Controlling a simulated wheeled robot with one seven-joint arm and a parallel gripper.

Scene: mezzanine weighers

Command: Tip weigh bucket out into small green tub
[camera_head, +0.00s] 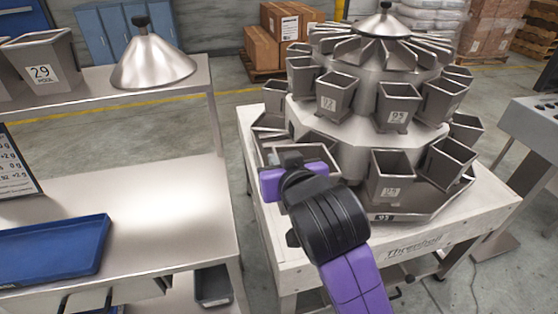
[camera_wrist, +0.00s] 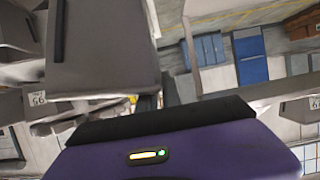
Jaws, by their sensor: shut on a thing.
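My gripper (camera_head: 292,163), purple and black, is at the near left side of the multihead weigher (camera_head: 345,150). It is shut on a grey metal weigh bucket (camera_head: 316,153), partly hidden behind my gripper and wrist. In the wrist view a large grey bucket wall (camera_wrist: 103,50) fills the upper left, close above my gripper's body. The fingertips are hidden there. I cannot tell whether the bucket is clear of the weigher. No small green tub can be made out in either view.
Several other grey buckets ring the weigher, including a labelled one (camera_head: 392,175) just right of my wrist. A steel bench (camera_head: 150,190) at left holds a blue tray (camera_head: 50,252). Its upper shelf bears a steel cone (camera_head: 150,62) and bucket 29 (camera_head: 40,62). The bench's middle is clear.

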